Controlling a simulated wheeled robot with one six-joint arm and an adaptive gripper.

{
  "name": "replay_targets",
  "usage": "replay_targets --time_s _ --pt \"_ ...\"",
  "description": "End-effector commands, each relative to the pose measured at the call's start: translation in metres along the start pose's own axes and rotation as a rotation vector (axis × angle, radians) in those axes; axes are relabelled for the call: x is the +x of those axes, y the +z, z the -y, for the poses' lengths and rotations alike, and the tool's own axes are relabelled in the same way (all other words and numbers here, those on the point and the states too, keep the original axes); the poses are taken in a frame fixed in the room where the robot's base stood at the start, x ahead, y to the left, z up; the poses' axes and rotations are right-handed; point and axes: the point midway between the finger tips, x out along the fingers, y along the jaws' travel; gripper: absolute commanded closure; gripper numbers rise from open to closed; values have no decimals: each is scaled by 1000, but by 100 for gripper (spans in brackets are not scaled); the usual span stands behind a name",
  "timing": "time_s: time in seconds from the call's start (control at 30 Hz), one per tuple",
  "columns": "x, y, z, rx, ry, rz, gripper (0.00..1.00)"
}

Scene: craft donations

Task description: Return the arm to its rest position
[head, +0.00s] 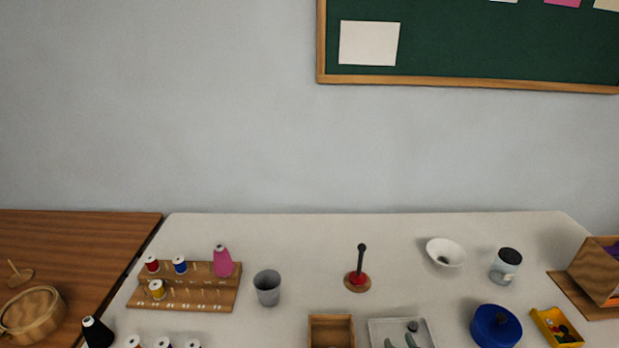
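My arm and gripper do not show in the head view, so whether the gripper is open or shut cannot be seen. The white table (330,232) stands below a plain grey wall. A grey cup (268,289) stands right of the rack. A round wooden stand (357,282) with a dark upright post is near the middle.
A white bowl (446,252), lidded jar (506,266), blue round container (495,326), yellow tray (556,328) and wooden box (597,270) crowd the right. A wooden box (331,331) and grey tray (377,325) sit in front. A brown table (85,235) adjoins at left. The back strip is clear.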

Motion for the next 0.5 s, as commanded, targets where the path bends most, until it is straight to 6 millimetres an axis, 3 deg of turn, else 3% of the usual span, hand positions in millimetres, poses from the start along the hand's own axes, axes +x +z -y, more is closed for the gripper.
replay_targets --time_s 0.27,0.5 --pt "-38 -23 -13 -239 -26 -61 60" --pt "-100 -47 -30 -617 -37 -152 60"
